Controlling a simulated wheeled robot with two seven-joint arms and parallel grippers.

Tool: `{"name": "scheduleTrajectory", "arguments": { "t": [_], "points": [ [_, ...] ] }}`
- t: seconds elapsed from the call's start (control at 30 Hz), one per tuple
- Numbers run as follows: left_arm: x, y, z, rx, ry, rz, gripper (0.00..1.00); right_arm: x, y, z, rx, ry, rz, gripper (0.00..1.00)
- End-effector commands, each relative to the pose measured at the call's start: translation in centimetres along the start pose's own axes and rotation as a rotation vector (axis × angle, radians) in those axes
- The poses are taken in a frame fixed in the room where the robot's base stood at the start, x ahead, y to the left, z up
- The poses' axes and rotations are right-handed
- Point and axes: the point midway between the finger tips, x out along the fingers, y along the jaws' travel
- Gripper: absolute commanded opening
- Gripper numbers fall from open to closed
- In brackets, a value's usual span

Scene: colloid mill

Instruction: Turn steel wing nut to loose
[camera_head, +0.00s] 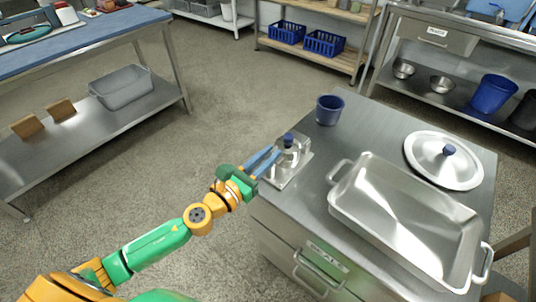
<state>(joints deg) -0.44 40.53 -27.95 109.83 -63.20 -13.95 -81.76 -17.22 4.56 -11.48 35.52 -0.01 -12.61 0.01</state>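The colloid mill (290,157) is a small steel device with a blue knob (289,139) on top. It stands on a flat plate at the near left corner of the steel cabinet top. My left gripper (276,153) reaches it from the left, its two blue fingers parted and their tips at the mill's left side. I cannot make out the steel wing nut; it is too small or hidden by the fingers. I cannot tell whether the fingertips touch anything. My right gripper is out of view.
A blue cup (329,110) stands behind the mill. A large steel tray (402,215) with handles lies to its right, and a round steel lid (443,160) with a blue knob lies farther right. The cabinet (340,257) has a labelled drawer. Open floor lies left.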

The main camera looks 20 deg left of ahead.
Motion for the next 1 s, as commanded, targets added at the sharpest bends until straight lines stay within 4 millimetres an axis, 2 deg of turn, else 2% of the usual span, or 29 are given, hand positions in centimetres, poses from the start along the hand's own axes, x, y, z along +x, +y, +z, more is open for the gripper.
{"name": "scheduleTrajectory", "arguments": {
  "t": [0.27,0.47,0.73,1.0],
  "points": [
    [0.0,0.0,0.1,-0.001,0.0,0.011,0.0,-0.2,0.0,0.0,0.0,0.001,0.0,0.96],
    [0.0,-0.2,0.3,-0.005,0.0,0.081,0.0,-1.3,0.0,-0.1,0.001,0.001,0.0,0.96],
    [0.1,-0.4,0.3,-0.007,0.001,0.297,0.0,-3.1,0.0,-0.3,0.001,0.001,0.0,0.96],
    [0.2,-0.5,0.0,-0.005,0.0,0.543,0.0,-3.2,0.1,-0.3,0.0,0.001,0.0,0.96]
  ]
}}
